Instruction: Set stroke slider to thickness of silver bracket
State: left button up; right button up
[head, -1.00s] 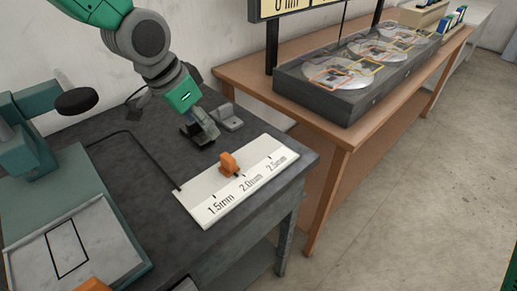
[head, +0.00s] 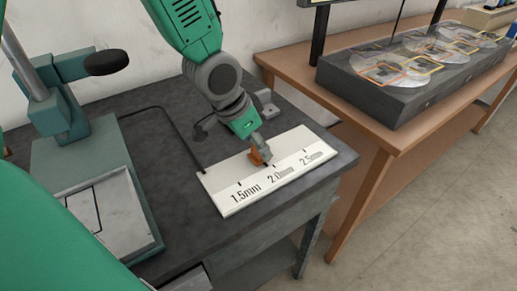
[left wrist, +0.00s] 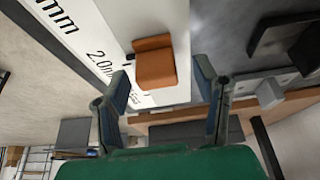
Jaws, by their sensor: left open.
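The orange stroke slider (head: 256,158) sits on a white scale plate (head: 232,200) marked 1.5mm, 2.0mm and 2.5mm. It stands near the 2.0mm mark. My left gripper (head: 262,150) is right at the slider in the head view, partly covering it. In the left wrist view the slider (left wrist: 154,62) shows between the two spread fingers of my left gripper (left wrist: 163,82), with gaps on both sides. A small grey metal bracket (head: 266,103) stands on the table behind the plate and also shows in the left wrist view (left wrist: 268,92). My right gripper is not seen.
A teal stand (head: 130,195) with a light plate and black knob (head: 107,62) is at the left of the dark table (head: 165,130). A wooden table (head: 375,135) on the right bears a dark box with discs (head: 385,95). A wall is behind.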

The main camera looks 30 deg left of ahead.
pick_arm(q)
jog(key=shift+w+d+f, duration=0.35)
jog(key=shift+d+f, duration=0.05)
jog(key=shift+f, duration=0.3)
jog(key=shift+a, duration=0.2)
grip_shut()
jog(key=shift+w+d+r+p, duration=0.15)
jog(key=shift+w+d+p, duration=0.05)
jog(key=shift+w+p, duration=0.2)
jog(key=shift+w+d+p, duration=0.15)
jog(key=shift+w+p, duration=0.05)
jog(key=shift+p, duration=0.1)
jog(key=shift+w, duration=0.1)
grip_release()
